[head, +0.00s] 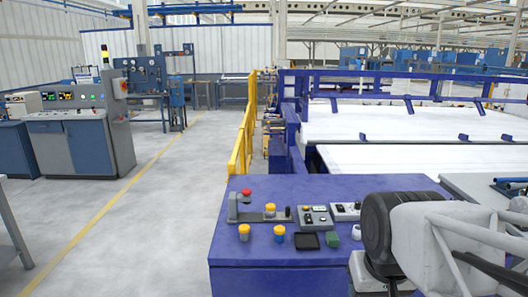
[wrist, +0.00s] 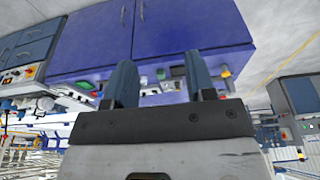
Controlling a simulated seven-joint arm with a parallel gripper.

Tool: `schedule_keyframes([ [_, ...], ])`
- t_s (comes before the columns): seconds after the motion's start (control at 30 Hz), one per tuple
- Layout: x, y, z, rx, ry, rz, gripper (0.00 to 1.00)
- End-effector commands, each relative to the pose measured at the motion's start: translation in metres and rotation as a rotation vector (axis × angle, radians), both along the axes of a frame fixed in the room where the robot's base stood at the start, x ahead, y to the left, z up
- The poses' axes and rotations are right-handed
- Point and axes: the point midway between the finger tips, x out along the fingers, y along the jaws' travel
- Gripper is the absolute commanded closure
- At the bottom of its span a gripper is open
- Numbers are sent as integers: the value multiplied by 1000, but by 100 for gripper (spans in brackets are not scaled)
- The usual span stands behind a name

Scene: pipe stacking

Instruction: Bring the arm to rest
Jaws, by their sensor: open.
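My gripper (wrist: 160,76) shows in the wrist view with its two dark blue-grey fingers spread apart. Nothing is held between them. The blue cabinet (wrist: 150,35) fills the middle of that view, with small items on its top beyond the fingers. In the head view my arm reaches in at the lower right, over the right part of the blue cabinet (head: 270,250). The fingers cannot be made out in the head view.
On the cabinet top stand a red button (head: 246,193), yellow-capped pieces (head: 244,231), control boxes (head: 315,217), a black tray (head: 307,241) and a green block (head: 332,239). A yellow fence (head: 240,140) stands behind.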

Motion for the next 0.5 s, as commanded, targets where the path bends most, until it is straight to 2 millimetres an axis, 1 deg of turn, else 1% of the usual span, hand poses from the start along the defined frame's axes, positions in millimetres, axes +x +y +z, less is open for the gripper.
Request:
schedule_keyframes([
  [0.03, -8, 0, -3, -1, -3, 2, 49],
  [0.1, -16, 0, -7, -1, -6, 4, 49],
  [0.2, -23, -1, -10, -2, -7, 5, 49],
  [0.5, -26, -1, -12, -3, -8, 6, 49],
])
